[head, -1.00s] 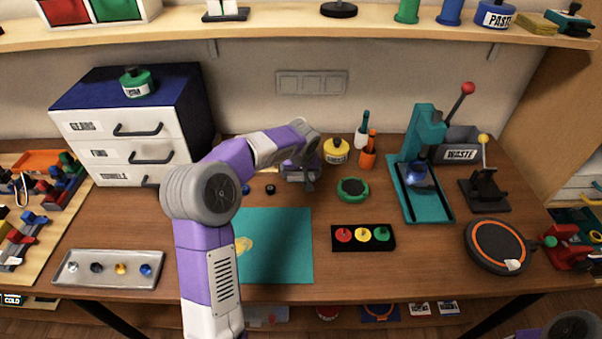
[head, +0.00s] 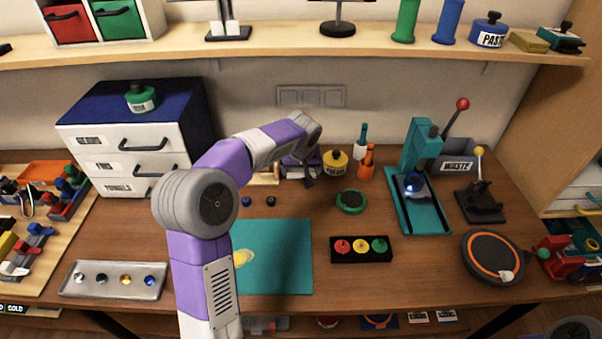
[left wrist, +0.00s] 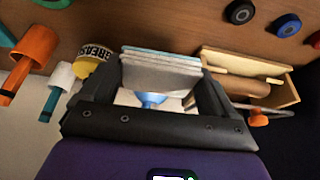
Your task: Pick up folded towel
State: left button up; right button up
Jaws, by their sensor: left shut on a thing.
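The folded towel (left wrist: 160,72) shows in the left wrist view as a flat stack of white and pale blue layers. My left gripper (left wrist: 160,86) is shut on it, with one dark finger on each side. In the head view my left gripper (head: 302,172) is at the back of the table, left of the yellow jar. I cannot make out the towel there, as the gripper and arm hide that spot. I cannot tell whether the towel touches the table.
The yellow grease jar (left wrist: 95,62) stands close beside the gripper. An open wooden box (left wrist: 285,92) with a tan thing inside is on the other side. The white drawer unit (head: 130,142) is at the back left. A teal mat (head: 285,265) lies in front.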

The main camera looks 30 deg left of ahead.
pick_arm(q)
jog(key=s+d, duration=0.5)
jog(key=s, duration=0.3)
jog(key=s+d, duration=0.4)
jog(key=s, duration=0.4)
jog(key=shift+d+f, duration=0.3)
jog(key=shift+d, duration=0.1)
jog(key=shift+s, duration=0.1)
